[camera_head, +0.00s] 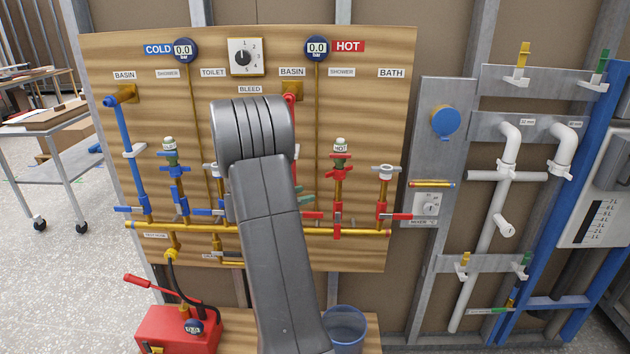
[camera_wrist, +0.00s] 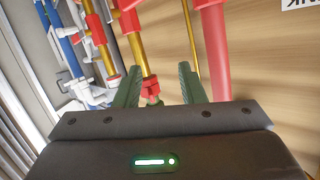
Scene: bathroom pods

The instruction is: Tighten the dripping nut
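In the wrist view my gripper (camera_wrist: 158,80) has two green fingers standing apart. A red nut (camera_wrist: 150,87) at the lower end of a brass pipe (camera_wrist: 138,50) shows between them, nearer the left finger. A gap is visible between the nut and the right finger. I cannot tell whether the left finger touches it. No drip is visible, so I cannot tell whether this nut is the dripping one.
A thick red pipe (camera_wrist: 213,50) stands close right of the right finger. In the head view a brass pipe (camera_head: 350,232) crosses the board low down. A red pump (camera_head: 180,330) and a bucket (camera_head: 345,328) stand below.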

